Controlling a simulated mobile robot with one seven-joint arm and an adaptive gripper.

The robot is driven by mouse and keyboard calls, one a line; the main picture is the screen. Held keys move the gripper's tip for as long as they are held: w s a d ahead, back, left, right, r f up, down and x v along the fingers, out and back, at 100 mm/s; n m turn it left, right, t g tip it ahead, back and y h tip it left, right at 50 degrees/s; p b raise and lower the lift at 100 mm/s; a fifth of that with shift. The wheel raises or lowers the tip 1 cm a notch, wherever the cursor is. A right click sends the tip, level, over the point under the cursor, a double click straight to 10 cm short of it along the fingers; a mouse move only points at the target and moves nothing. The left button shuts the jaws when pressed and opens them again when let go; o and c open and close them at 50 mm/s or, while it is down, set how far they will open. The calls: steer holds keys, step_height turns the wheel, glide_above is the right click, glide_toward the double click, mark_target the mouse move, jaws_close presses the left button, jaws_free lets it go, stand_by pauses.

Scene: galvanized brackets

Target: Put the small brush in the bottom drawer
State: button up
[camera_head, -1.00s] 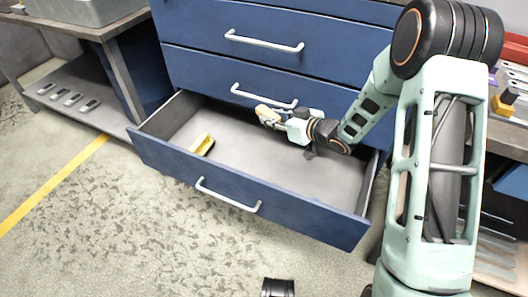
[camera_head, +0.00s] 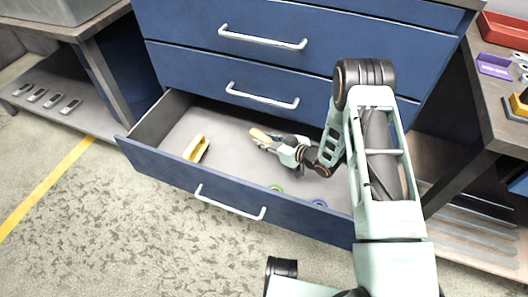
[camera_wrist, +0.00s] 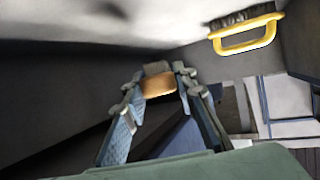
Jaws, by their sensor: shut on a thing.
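The bottom drawer (camera_head: 172,126) stands pulled open below the blue cabinet fronts. My gripper (camera_head: 266,138) is inside the drawer's outline, towards its back and middle. It is shut on a small tan, wood-coloured piece, the small brush (camera_head: 259,134). In the wrist view the small brush (camera_wrist: 158,84) sits between the two fingertips; its bristles cannot be made out. I cannot tell whether it touches the drawer floor. A brush with a yellow handle (camera_head: 196,149) and dark bristles lies in the drawer's left part, apart from my gripper; it also shows in the wrist view (camera_wrist: 243,40).
A green ring (camera_head: 275,188) and a blue ring (camera_head: 319,203) show near the drawer's front wall. The closed drawer above has a metal handle (camera_head: 262,96). A workbench with a red tray (camera_head: 503,31) stands at the right. The drawer floor between the yellow brush and my gripper is clear.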

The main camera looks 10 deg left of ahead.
mark_target(265, 157)
step_height(265, 157, down, 6)
steer(key=shift+r+b, duration=0.1)
steer(key=shift+b, duration=0.75)
steer(key=shift+f+b, duration=0.6)
steer(key=shift+f, duration=0.05)
steer(key=o, duration=1.2)
steer(key=shift+c, duration=0.2)
steer(key=shift+r, duration=0.1)
